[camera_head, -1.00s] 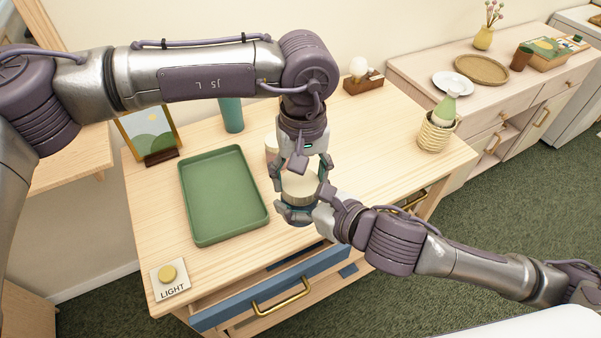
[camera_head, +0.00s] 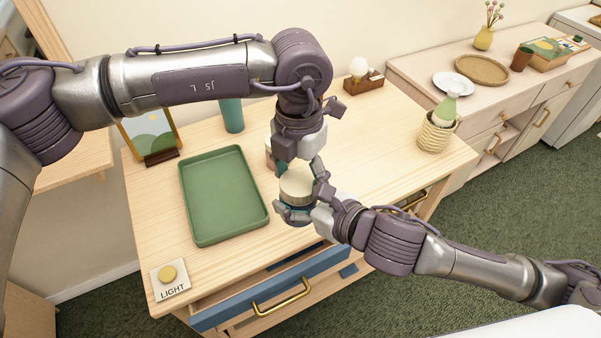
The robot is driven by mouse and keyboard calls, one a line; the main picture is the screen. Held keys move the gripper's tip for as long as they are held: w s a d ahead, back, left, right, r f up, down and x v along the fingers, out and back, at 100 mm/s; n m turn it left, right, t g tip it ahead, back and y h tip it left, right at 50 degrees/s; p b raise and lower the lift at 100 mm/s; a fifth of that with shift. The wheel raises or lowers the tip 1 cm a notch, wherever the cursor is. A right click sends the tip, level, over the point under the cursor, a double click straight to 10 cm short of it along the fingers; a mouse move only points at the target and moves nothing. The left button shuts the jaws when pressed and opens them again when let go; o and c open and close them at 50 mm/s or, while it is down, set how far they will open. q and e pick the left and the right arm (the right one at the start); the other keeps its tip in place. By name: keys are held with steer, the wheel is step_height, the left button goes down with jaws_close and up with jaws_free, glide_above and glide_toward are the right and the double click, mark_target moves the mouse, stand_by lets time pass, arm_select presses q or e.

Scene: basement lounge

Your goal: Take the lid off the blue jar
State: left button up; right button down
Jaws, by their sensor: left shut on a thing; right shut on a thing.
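The blue jar (camera_head: 292,220) stands near the front edge of the wooden desk, mostly hidden by my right gripper. Its cream lid (camera_head: 297,183) sits on top; I see no clear gap between them. My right gripper (camera_head: 296,212) comes in from the right, low down, and is shut on the jar's body. My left gripper (camera_head: 298,177) points down from above and is shut on the lid. One of its fingers shows at the lid's right side; the other is hard to make out.
A green tray (camera_head: 262,221) lies left of the jar. A teal cup (camera_head: 232,115), a picture frame (camera_head: 150,133) and a light bulb on a wooden holder (camera_head: 362,82) stand behind. A light button (camera_head: 170,275) is at front left. A blue-fronted drawer (camera_head: 232,308) stands open below.

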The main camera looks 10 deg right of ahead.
arm_select(q)
steer(key=n, duration=0.7)
steer(key=shift+w+a+f, duration=0.1)
steer(key=shift+w+a, duration=0.1)
steer(key=shift+a, duration=0.1)
steer(key=shift+r, duration=0.2)
steer(key=shift+d+r, duration=0.1)
steer(key=shift+r, duration=0.95)
steer(key=shift+s+r, duration=0.1)
steer(key=shift+s, duration=0.05)
